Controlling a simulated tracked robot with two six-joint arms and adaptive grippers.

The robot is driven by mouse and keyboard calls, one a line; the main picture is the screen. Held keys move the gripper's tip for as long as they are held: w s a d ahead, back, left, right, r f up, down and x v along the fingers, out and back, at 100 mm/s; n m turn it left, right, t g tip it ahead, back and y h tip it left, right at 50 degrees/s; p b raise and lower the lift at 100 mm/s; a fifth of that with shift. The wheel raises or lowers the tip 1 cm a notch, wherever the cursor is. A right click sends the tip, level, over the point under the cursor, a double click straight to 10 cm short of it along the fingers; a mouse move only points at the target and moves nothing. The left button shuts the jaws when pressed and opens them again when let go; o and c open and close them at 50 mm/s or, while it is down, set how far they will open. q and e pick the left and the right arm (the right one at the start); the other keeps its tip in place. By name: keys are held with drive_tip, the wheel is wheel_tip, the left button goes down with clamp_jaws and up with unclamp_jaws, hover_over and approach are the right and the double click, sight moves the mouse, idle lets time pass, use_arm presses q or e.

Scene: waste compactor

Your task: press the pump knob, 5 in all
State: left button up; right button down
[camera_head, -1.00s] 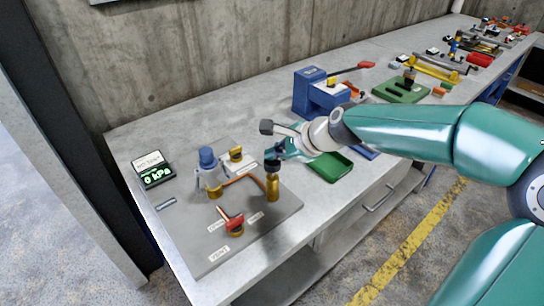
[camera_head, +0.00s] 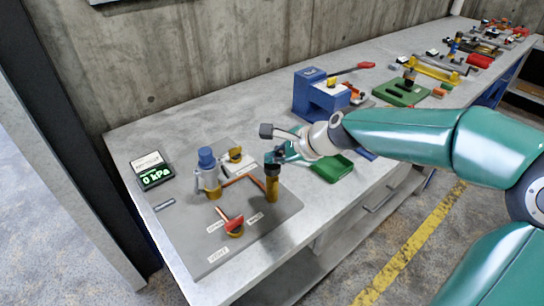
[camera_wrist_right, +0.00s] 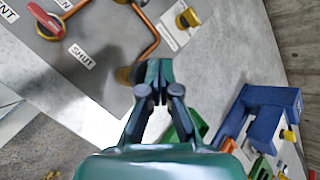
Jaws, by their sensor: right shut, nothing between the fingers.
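The upright brass pump (camera_head: 272,189) stands at the right side of the grey panel (camera_head: 225,255), with a dark upper part. My right gripper (camera_head: 272,157) is shut and empty, its fingertips pointing down right over the top of the pump. I cannot tell whether they touch the knob, which the fingers largely hide. In the right wrist view, the shut fingertips (camera_wrist_right: 153,68) cover most of the brass pump (camera_wrist_right: 124,75). The gauge (camera_head: 152,170) reads 0 kPa. My left gripper is not in view.
A red-handled valve (camera_head: 234,226) is in front. A green tray (camera_head: 332,168) and a blue press (camera_head: 320,95) stand to the right.

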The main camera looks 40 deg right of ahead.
sight(274, 166)
drive_tip(key=shift+f, duration=0.5)
idle(0.3)
drive_tip(key=shift+r+p, duration=2.2)
drive_tip(key=shift+r, duration=0.2)
drive_tip(key=shift+w, duration=0.1)
wheel_tip(274, 166, up, 5)
drive_tip(key=p, duration=0.5)
idle(0.6)
